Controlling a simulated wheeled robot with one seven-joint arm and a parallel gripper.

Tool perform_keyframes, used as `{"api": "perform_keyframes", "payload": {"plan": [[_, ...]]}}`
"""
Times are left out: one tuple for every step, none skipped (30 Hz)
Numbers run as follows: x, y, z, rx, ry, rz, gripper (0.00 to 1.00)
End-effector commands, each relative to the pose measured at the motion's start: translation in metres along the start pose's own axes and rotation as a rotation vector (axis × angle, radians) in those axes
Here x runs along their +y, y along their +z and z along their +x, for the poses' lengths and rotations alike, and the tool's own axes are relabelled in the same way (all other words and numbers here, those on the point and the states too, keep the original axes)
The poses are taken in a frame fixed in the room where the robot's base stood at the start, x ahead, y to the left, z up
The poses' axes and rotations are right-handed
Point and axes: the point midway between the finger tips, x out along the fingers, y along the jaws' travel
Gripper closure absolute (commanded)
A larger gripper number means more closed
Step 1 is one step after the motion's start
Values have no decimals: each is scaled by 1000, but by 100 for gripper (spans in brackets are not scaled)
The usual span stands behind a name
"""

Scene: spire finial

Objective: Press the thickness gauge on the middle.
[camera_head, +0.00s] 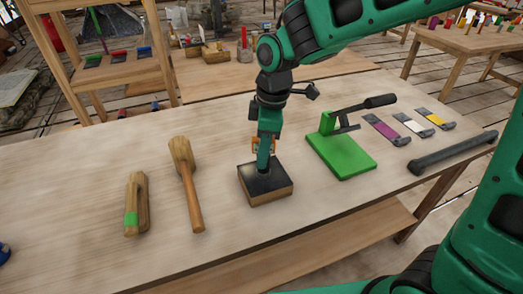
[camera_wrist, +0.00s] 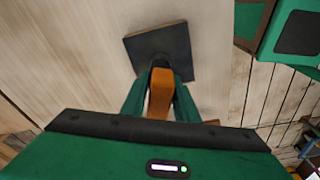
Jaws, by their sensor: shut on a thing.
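My gripper (camera_head: 264,168) points straight down over a square block (camera_head: 277,192) with a dark top and wooden sides, which lies on the workbench. In the wrist view, my gripper (camera_wrist: 159,80) is shut on an orange piece (camera_wrist: 160,95), which looks like the thickness gauge. In the head view, only a bit of orange shows between the fingers. The block's dark top shows beyond the fingertips in the wrist view (camera_wrist: 180,45). The fingertips overlap the dark top in both views. The lower end of the held piece is hidden, so I cannot tell whether it touches.
A green lever tool (camera_head: 343,155) stands right of the block. Purple (camera_head: 382,130), white (camera_head: 408,127) and yellow (camera_head: 432,116) tagged pieces lie beyond it, with a dark bar (camera_head: 453,152). A mallet (camera_head: 187,180) and a green-banded wooden tool (camera_head: 136,205) lie left.

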Motion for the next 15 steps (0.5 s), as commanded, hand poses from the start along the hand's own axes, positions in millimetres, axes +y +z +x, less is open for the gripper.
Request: {"api": "perform_keyframes", "payload": {"plan": [[0,1,1,-2,-2,1,100],[0,1,1,-2,-2,1,100],[0,1,1,-2,-2,1,100],[0,1,2,-2,-3,1,100],[0,1,2,-2,-3,1,100],[0,1,2,-2,-3,1,100],[0,1,2,-2,-3,1,100],[-1,1,2,-3,-3,1,100],[0,1,1,-2,-3,1,100],[0,1,0,-2,-2,1,100],[0,1,-1,-2,-2,1,100],[0,0,-3,-2,-2,2,100],[0,0,-5,-1,-1,2,100],[0,0,-7,0,0,2,100],[0,-1,-10,0,0,2,100]]}}
